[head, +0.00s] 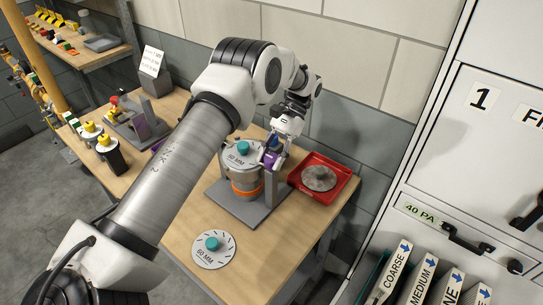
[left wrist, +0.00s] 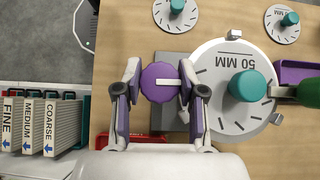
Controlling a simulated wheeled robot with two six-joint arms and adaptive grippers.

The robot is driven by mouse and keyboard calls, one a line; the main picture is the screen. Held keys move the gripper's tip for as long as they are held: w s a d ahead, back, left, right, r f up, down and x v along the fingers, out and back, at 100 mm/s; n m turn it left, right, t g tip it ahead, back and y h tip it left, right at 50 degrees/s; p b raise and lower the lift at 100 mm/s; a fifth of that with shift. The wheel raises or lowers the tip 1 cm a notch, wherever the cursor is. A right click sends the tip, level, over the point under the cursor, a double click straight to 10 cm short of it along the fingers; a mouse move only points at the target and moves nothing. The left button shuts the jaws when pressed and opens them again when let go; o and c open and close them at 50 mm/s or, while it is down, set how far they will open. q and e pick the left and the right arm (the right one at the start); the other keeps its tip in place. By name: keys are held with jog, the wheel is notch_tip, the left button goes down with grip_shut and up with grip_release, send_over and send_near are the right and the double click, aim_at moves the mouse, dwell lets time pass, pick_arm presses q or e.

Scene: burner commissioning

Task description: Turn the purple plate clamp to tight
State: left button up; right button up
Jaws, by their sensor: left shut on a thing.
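The purple plate clamp (left wrist: 155,88) is a scalloped round knob with a white pointer line, which lies roughly level in the left wrist view. My left gripper (left wrist: 161,83) is around it, with one finger on each side, shut on it. In the head view the gripper (head: 274,152) reaches down at the burner stand, and only a little of the purple clamp (head: 270,159) shows beside it. The round metal plate (left wrist: 219,78) marked 50 MM, with a teal knob (left wrist: 248,85), sits right next to the clamp; the plate also shows on the burner (head: 238,162). My right gripper is not in view.
A red tray (head: 345,190) with a grey disc stands right of the stand. Another plate with a teal knob (head: 214,255) lies on the table in front. A cabinet (head: 465,150) with labelled filters is at right.

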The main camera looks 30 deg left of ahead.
aim_at(271, 157)
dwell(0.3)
pick_arm(q)
jog(key=o, duration=1.2)
jog(key=shift+c, duration=0.2)
notch_tip(271, 157, up, 10)
jog(key=shift+r, duration=0.1)
